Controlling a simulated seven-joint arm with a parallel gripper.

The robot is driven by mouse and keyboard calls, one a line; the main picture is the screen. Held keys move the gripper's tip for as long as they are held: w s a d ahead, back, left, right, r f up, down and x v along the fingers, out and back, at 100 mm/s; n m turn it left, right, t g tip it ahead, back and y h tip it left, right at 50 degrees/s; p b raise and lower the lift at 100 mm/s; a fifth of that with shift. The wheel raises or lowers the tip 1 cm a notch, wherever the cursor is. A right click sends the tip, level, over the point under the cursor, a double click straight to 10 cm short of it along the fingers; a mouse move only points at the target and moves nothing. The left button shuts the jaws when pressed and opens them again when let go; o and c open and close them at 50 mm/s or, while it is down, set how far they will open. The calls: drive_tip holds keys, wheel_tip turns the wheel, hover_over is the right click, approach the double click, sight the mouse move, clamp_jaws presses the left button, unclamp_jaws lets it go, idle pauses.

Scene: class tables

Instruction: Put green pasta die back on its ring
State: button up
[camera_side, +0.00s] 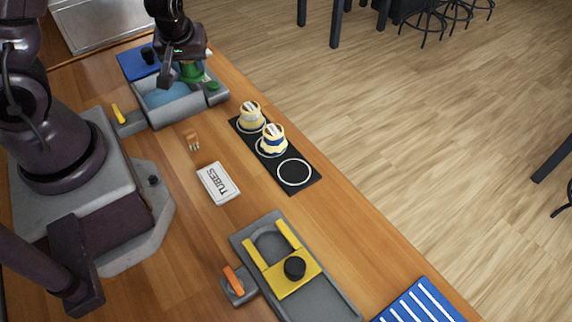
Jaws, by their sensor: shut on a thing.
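The green pasta die (191,71) is small and partly hidden by my gripper. My gripper (186,66) is at the upper left, over the grey basin with blue inside (166,96), and is shut on the green die. Whether the die touches the basin cannot be told. A black mat (276,170) with a row of white rings lies on the table's right side. Its nearest ring (294,172) is empty. A yellow-banded die (250,115) stands on the farthest ring, and a blue-banded die (273,139) stands on the middle ring.
A grey fixture with a yellow slide (284,277) and a blue striped rack (417,303) are nearer. A blue board (139,63) lies behind the basin.

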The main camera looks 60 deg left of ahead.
drive_tip(key=w+d+f+m+t+h, duration=0.1)
drive_tip(key=w+d+m+h, duration=0.2)
drive_tip(key=d+m, duration=0.8)
drive_tip(key=w+d+m+t+h, duration=0.15)
drive_tip(key=w+d+m, duration=0.25)
drive_tip(key=d, duration=1.4)
drive_tip(key=shift+g+h, duration=0.25)
drive_tip(key=shift+s+d+f, duration=0.1)
drive_tip(key=shift+f, duration=1.95)
drive_tip(key=shift+s+d+f, duration=0.1)
drive_tip(key=shift+f, duration=1.95)
drive_tip(key=o, duration=1.2)
drive_tip(key=shift+f, duration=0.15)
drive_tip(key=shift+c, duration=0.2)
